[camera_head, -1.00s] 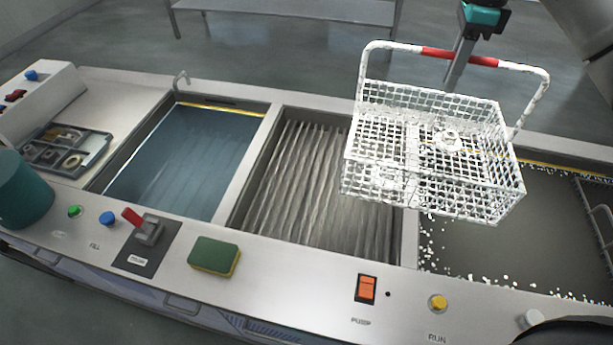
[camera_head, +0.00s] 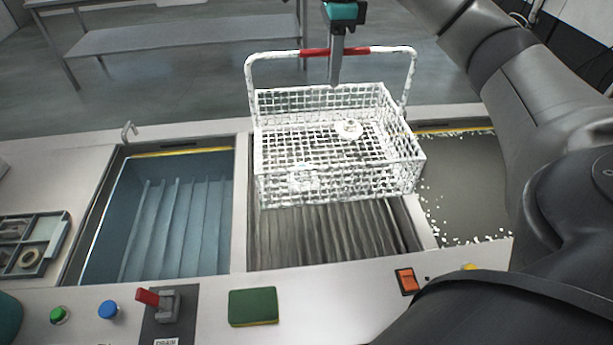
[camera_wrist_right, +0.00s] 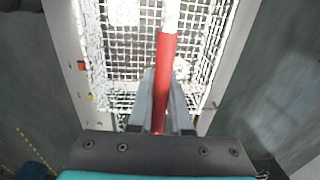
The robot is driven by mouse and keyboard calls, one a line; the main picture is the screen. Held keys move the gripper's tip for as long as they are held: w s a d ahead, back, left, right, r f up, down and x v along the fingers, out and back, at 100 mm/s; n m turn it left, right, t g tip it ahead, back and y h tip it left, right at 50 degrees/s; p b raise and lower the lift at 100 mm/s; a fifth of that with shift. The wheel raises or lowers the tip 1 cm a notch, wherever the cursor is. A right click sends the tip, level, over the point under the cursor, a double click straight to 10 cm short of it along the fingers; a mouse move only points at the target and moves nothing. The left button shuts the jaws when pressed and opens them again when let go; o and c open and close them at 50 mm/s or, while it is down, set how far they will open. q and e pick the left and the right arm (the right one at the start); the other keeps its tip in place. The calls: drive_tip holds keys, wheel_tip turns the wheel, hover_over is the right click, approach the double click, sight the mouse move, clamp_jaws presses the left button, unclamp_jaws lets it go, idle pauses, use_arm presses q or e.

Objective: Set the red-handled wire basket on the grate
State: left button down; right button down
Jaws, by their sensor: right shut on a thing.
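The white wire basket (camera_head: 340,160) hangs from its handle, whose middle grip is red (camera_head: 318,53). White foam clings to its mesh, and a pale ring-shaped part lies inside. My right gripper (camera_head: 336,72) is shut on the red grip, which also shows between its fingers in the right wrist view (camera_wrist_right: 162,95). The basket appears held above the ribbed grate (camera_head: 335,235) of the middle bay and hides its back part. I cannot tell the exact gap below the basket. My left gripper is out of view.
A blue water tank (camera_head: 175,220) lies left of the grate. A foamy grey bath (camera_head: 465,190) lies right. The front ledge carries a green sponge (camera_head: 253,306), a red drain lever (camera_head: 148,297), buttons and an orange switch (camera_head: 407,281). A parts tray (camera_head: 30,245) sits far left.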

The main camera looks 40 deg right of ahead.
drive_tip(key=b, duration=0.2)
hover_over(328, 152)
wheel_tip(328, 152, down, 14)
drive_tip(key=shift+f, duration=2.9)
drive_tip(key=c, duration=1.3)
unclamp_jaws()
drive_tip(key=shift+s+f, duration=0.1)
drive_tip(key=o, duration=0.5)
drive_tip(key=shift+c, duration=0.2)
wheel_tip(328, 152, up, 12)
drive_tip(key=shift+s+a, duration=0.2)
drive_tip(key=shift+s, duration=0.15)
